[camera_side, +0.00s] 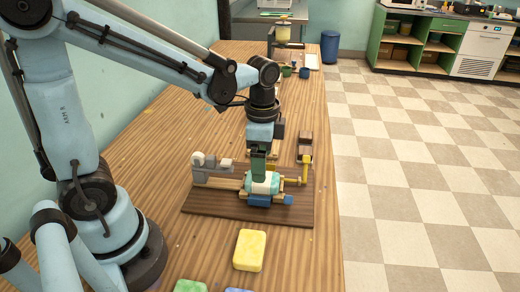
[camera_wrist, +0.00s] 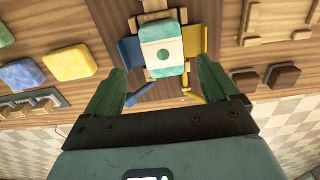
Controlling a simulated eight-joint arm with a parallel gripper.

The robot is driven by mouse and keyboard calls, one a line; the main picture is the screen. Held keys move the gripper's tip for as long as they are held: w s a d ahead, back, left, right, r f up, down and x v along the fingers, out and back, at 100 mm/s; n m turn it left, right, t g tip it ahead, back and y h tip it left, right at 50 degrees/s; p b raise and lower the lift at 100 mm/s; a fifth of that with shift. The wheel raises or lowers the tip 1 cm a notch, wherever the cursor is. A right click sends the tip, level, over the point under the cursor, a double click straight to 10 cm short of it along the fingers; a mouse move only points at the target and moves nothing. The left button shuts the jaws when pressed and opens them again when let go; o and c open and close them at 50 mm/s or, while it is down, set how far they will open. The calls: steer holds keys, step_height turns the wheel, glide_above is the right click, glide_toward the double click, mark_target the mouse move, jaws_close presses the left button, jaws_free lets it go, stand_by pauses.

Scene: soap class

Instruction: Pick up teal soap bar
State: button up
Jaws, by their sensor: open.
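The teal soap bar (camera_side: 262,184) has a pale band with a round mark. It sits on a wooden holder in the middle of the dark board (camera_side: 225,209). The soap bar also shows in the wrist view (camera_wrist: 161,48), between a blue and a yellow holder piece. My gripper (camera_side: 258,172) points down just above the soap bar in the side view. In the wrist view its two green fingers (camera_wrist: 164,84) are spread wide and nothing is between the tips. The soap bar lies beyond the fingertips. Part of it is hidden by the fingers in the side view.
A yellow soap bar (camera_side: 250,250) lies in front of the board, with a green bar (camera_side: 190,287) and a blue bar (camera_side: 238,290) at the lower picture edge. Grey blocks (camera_side: 205,163) and a yellow post (camera_side: 304,170) flank the holder. Dark brown blocks (camera_wrist: 285,76) show in the wrist view.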

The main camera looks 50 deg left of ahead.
mark_target(270, 186)
steer(key=shift+w+a+f, duration=0.1)
steer(key=shift+f, duration=1.35)
steer(key=shift+w+a+f, duration=0.1)
steer(key=shift+f, duration=1.35)
steer(key=shift+c, duration=0.4)
steer(key=c, duration=1.1)
steer(key=shift+r, duration=0.2)
